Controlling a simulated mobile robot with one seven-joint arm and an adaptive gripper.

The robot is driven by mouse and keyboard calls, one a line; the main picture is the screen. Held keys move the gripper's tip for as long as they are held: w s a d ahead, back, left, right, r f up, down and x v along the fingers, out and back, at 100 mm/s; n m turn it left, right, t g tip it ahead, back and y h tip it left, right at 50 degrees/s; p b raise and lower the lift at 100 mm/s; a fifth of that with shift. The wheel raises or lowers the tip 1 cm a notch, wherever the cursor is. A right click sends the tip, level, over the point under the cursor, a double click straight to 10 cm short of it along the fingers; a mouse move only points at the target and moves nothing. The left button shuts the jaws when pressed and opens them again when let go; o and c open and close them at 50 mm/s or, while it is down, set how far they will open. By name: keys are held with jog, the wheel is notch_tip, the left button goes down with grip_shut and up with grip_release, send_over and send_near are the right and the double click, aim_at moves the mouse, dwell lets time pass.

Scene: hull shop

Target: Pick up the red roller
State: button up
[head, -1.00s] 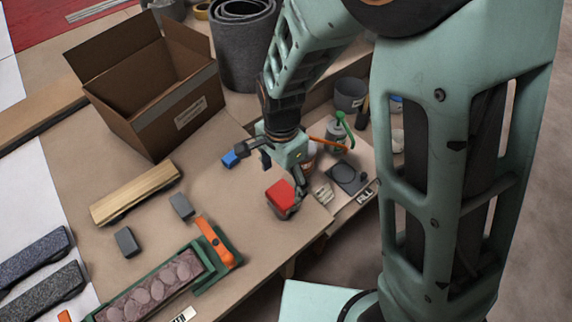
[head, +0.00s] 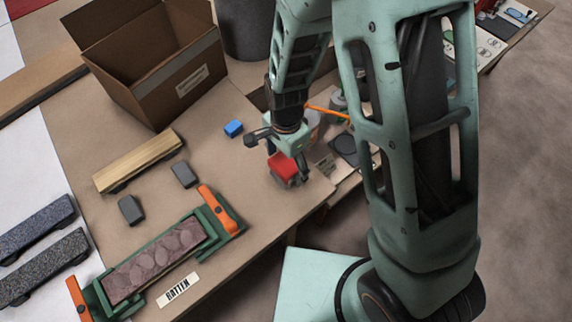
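The red roller (head: 283,166) shows as a red, block-like shape with a grey lower part, on the brown bench top near its right edge. My gripper (head: 284,160) is right above it, pointing down. Its fingers are spread, one at the upper left and one along the roller's right side. The gripper partly hides the roller's upper edge. I cannot tell whether a finger touches it.
A small blue block (head: 233,128) lies left of my gripper. An open cardboard box (head: 150,75) stands behind. A wooden float (head: 138,161), two grey blocks and a green clamp frame (head: 219,232) lie nearer. Tins and a black disc crowd the right.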

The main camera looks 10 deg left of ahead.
jog(key=c, duration=1.7)
jog(key=shift+o, duration=0.2)
jog(key=shift+r, duration=0.1)
